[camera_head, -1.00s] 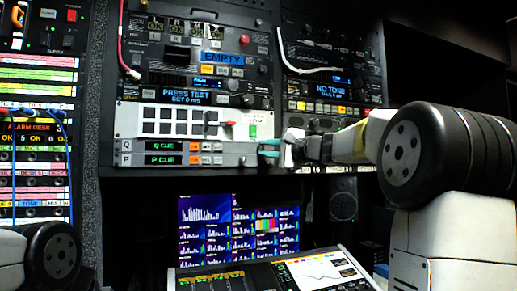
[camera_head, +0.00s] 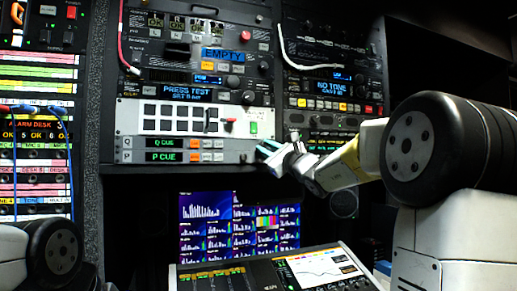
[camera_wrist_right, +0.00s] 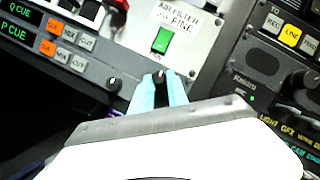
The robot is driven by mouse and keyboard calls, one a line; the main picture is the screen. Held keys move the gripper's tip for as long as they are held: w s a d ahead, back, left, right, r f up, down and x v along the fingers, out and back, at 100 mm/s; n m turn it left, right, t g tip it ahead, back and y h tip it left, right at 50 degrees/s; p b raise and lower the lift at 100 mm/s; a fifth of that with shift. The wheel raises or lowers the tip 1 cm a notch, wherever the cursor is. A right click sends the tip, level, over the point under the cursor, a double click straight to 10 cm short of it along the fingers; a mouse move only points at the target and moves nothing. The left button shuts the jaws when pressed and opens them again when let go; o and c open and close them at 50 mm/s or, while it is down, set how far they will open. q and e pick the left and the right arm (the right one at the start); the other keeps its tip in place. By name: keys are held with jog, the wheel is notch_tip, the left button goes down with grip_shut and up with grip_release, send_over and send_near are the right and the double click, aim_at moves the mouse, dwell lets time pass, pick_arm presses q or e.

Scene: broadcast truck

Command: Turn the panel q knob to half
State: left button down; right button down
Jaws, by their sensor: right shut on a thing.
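The Q panel (camera_head: 172,143) is the upper thin strip of the rack, with a green Q CUE display; it also shows in the wrist view (camera_wrist_right: 22,8). My right gripper (camera_wrist_right: 158,78) is shut on the small dark Q knob (camera_wrist_right: 159,75) at the strip's right end. Its pale blue fingers sit either side of the knob and hide most of it, so its pointer cannot be read. In the head view the right gripper (camera_head: 262,150) comes in from the right, tilted, and covers the knob. My left gripper is out of view.
The P panel (camera_head: 172,157) lies directly below, with its own small knob (camera_wrist_right: 113,85) close beside my fingers. A green switch (camera_wrist_right: 162,40) sits just above. Monitors (camera_head: 240,225) and a console (camera_head: 275,270) stand under the rack.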

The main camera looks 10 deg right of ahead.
jog(key=shift+f+m+h, duration=0.1)
jog(key=shift+m+h, duration=0.2)
jog(key=shift+m, duration=0.3)
jog(key=c, duration=1.3)
grip_release()
jog(key=shift+s, duration=0.1)
jog(key=v, duration=0.7)
jog(key=shift+s+f, duration=0.25)
jog(key=shift+s, duration=0.05)
